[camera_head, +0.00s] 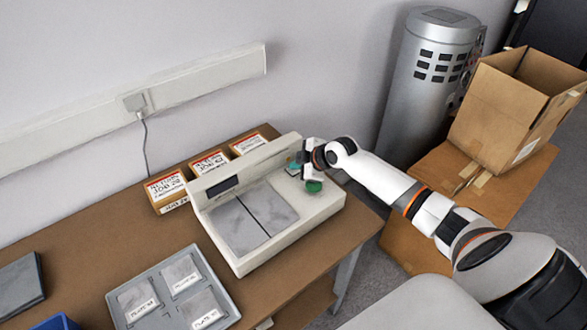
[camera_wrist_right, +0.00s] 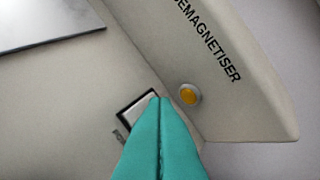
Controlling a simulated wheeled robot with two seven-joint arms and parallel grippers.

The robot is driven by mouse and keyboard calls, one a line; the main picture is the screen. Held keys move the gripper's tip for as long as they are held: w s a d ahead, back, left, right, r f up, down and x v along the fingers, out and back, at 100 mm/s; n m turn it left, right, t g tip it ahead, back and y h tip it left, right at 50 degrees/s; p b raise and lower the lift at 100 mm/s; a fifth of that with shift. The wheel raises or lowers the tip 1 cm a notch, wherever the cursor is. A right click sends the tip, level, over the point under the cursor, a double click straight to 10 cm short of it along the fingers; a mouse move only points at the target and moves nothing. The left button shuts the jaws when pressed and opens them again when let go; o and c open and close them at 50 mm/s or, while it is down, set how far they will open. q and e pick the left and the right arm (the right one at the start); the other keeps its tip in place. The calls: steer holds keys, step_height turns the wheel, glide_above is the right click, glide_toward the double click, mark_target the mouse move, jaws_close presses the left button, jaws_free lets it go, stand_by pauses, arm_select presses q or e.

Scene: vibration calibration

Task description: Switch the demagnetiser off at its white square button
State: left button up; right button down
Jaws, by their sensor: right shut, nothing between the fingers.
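The demagnetiser (camera_head: 325,205) is a beige machine on the brown table, with grey plates on top and a raised back panel. In the right wrist view its white square button (camera_wrist_right: 138,106) sits in a black frame, partly covered by my fingertips. Printing beside the button is mostly hidden. An amber round lamp (camera_wrist_right: 189,96) is on the panel near the word DEMAGNETISER. My right gripper (camera_wrist_right: 160,99) has teal fingers, shut and empty, with the tips over the button's edge; I cannot tell whether they touch it. In the head view it is over the machine's right end (camera_head: 296,167). My left gripper is out of view.
Several labelled boxes (camera_head: 165,188) stand behind the machine. A grey tray (camera_head: 154,273) with labelled plates lies in front of it to the left. A grey metal cylinder (camera_head: 425,75) and an open cardboard box (camera_head: 500,115) are to the right.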

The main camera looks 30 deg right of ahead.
mark_target(297, 172)
steer(key=shift+r+p, duration=0.45)
steer(key=shift+r, duration=0.25)
step_height(297, 172, up, 5)
steer(key=p, duration=0.4)
stand_by(0.6)
